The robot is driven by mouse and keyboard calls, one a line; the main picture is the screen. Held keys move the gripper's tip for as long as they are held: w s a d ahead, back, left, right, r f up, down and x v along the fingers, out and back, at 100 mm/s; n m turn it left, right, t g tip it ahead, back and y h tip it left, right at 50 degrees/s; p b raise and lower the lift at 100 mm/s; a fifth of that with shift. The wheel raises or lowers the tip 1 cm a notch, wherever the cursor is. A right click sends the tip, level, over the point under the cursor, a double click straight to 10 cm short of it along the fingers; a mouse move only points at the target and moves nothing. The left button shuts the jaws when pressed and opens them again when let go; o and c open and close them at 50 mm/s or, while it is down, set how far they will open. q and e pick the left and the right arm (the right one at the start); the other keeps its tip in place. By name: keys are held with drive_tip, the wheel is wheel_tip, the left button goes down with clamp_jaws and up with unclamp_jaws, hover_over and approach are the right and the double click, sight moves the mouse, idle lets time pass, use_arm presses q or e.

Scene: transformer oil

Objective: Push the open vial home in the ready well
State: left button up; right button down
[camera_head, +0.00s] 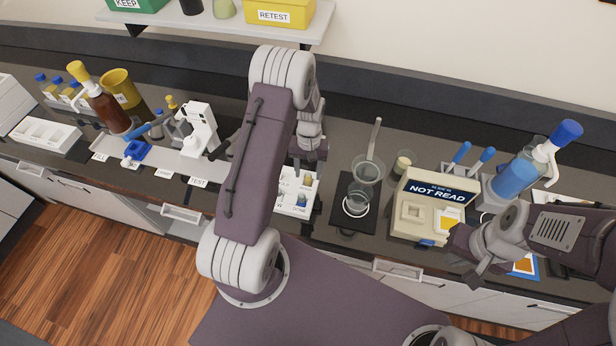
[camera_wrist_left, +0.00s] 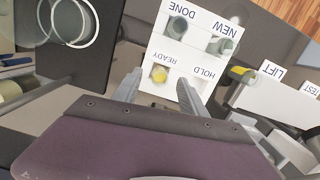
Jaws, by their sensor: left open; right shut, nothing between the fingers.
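The white rack (camera_wrist_left: 205,18) carries the labels DONE, NEW, READY and HOLD, upside down in the left wrist view. A small vial (camera_wrist_left: 159,75) showing round and yellow stands in the READY well; I cannot tell how deep it sits. My left gripper (camera_wrist_left: 160,92) is open, its fingers at either side of that vial and apart from it. In the head view, my left arm hides part of the rack (camera_head: 296,205). My right gripper (camera_head: 470,274) is shut and empty in front of the beige NOT READ instrument (camera_head: 412,232).
Greyish vials stand near DONE (camera_wrist_left: 178,25) and NEW (camera_wrist_left: 224,46). A yellow-ended vial (camera_wrist_left: 240,74) is beside the rack. Bottles and a white instrument (camera_head: 200,125) are at the left.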

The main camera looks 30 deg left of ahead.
sight(309, 173)
use_arm(q)
drive_tip(key=r, duration=0.4)
drive_tip(key=r+b, duration=0.1)
drive_tip(key=r, duration=0.1)
drive_tip(key=shift+w+a+r, duration=0.1)
drive_tip(key=shift+w, duration=0.2)
drive_tip(key=s+d+r+m+t+b, duration=0.1)
drive_tip(key=d+r+t+b, duration=0.1)
drive_tip(key=d+b, duration=0.3)
drive_tip(key=s+d+f+m+b, duration=0.1)
drive_tip(key=s, duration=0.5)
drive_tip(key=s+d+f+m, duration=0.1)
drive_tip(key=s+d, duration=0.1)
drive_tip(key=s, duration=0.4)
drive_tip(key=shift+s+f+m+t+b, duration=0.25)
drive_tip(key=shift+s+m+t+b, duration=0.05)
drive_tip(key=shift+m+b, duration=0.1)
